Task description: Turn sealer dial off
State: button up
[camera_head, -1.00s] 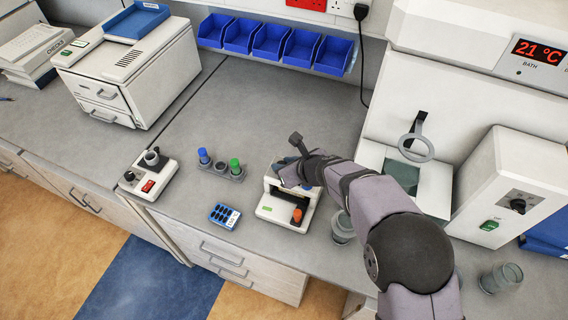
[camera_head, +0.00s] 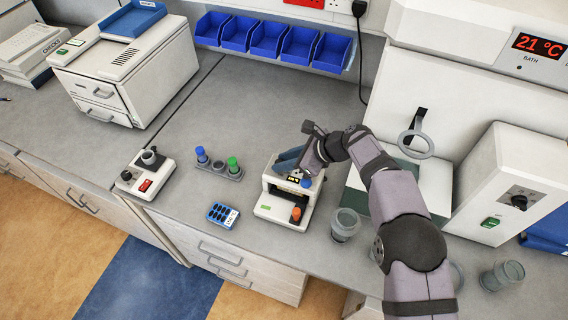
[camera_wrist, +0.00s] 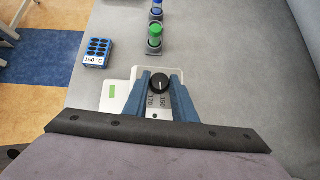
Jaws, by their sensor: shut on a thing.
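The sealer (camera_head: 268,209) is a small cream machine at the middle of the bench, with a green label and an orange knob (camera_head: 296,214) at its front. My gripper (camera_wrist: 159,80) is shut on the dial, one blue finger on each side. In the head view my gripper (camera_head: 296,171) is over the sealer's top and hides the dial. I cannot tell which setting the dial points at.
A blue blister pack (camera_head: 222,215) marked 150 °C in the wrist view lies left of the sealer. Blue- and green-capped vials (camera_head: 218,168) stand in a rack behind it. A clear beaker (camera_head: 345,224) stands close on the right. A small device with a red switch (camera_head: 146,186) sits further left.

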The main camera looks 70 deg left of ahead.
jog(key=shift+n+g+h+b, duration=0.3)
jog(key=shift+n+b, duration=0.3)
jog(key=o, duration=1)
jog(key=shift+o, duration=0.2)
jog(key=b+v, duration=0.3)
jog(key=v, duration=0.3)
jog(key=shift+w, duration=0.1)
jog(key=shift+w+d+r, duration=0.25)
jog(key=shift+d+r, duration=0.05)
jog(key=shift+r, duration=0.2)
